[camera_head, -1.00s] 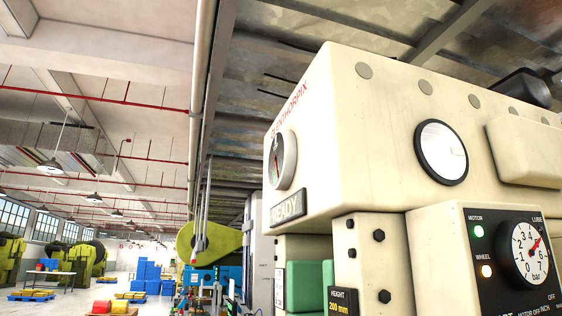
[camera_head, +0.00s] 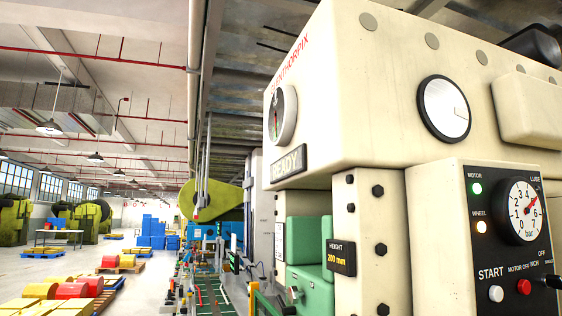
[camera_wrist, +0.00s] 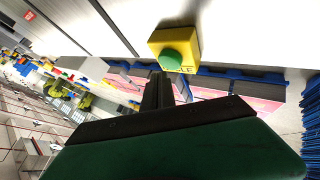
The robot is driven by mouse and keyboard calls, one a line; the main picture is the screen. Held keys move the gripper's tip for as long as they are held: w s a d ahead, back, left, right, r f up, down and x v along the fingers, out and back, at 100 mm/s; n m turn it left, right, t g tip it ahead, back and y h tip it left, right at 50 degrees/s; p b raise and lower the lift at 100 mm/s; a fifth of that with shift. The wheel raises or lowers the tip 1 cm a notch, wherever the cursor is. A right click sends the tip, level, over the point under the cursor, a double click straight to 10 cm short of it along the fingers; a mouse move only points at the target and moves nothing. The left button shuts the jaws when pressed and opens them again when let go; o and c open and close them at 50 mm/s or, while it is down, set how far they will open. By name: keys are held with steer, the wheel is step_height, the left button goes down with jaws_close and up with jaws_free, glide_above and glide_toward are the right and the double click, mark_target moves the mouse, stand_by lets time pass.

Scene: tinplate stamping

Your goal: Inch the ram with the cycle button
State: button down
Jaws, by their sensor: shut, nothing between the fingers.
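The cycle button (camera_wrist: 171,59) is a green round button on a yellow box (camera_wrist: 187,44) in the wrist view; only the letters "LE" of its label show. My gripper (camera_wrist: 158,78) is shut and empty, its dark fingertips just below the button in the picture. I cannot tell whether they touch it. The cream press (camera_head: 400,90) fills the right of the head view, with a "READY" sign (camera_head: 289,166) on it. A green block (camera_head: 309,247) sits under its head; I cannot tell whether this is the ram. My gripper is not in the head view.
Pallets with coils (camera_head: 70,291) stand at left; open floor lies beyond.

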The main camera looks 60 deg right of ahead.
steer(key=shift+r, duration=0.15)
steer(key=shift+r+p, duration=1.3)
steer(key=shift+r, duration=1.1)
